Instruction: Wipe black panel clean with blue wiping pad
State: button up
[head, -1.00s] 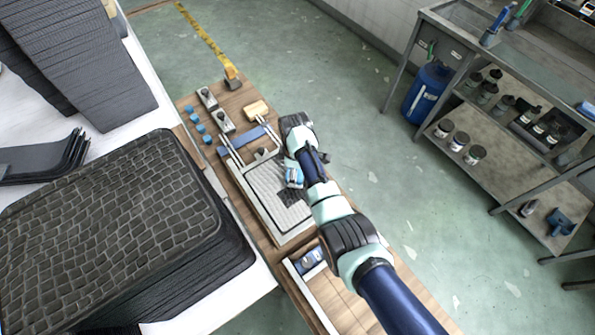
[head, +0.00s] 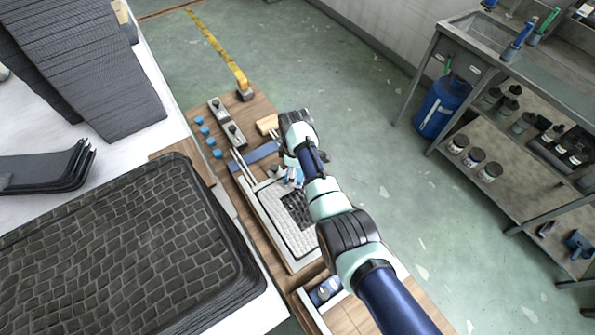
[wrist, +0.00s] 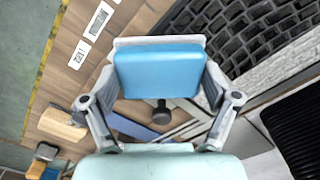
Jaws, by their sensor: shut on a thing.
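My gripper (wrist: 160,100) is shut on the blue wiping pad (wrist: 160,70), a blue block with a pale backing, held between both fingers. In the head view the pad (head: 294,176) shows small beside my gripper (head: 290,166), over the far end of the panel. The black panel (head: 297,209) lies in a pale frame on the wooden bench. A dark cobbled patch shows near its middle and right; a whitish grey layer (head: 296,236) covers the visible near and left parts. In the wrist view the dark panel part (wrist: 262,35) is upper right. Whether the pad touches it is hidden.
Stacked black cobbled trays (head: 120,250) stand on the white table to the left. Blue caps (head: 205,131) and small grey blocks (head: 233,135) lie beyond the panel. A wooden block (head: 267,124) is near my wrist. An open box (head: 328,292) is at the near end.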

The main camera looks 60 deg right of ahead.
jog(key=r+p, duration=0.2)
jog(key=r, duration=0.1)
jog(key=shift+w+d, duration=0.1)
jog(key=shift+w, duration=0.1)
notch_tip(320, 180, up, 5)
jog(key=p, duration=0.5)
jog(key=shift+r+p, duration=0.1)
jog(key=shift+p, duration=0.2)
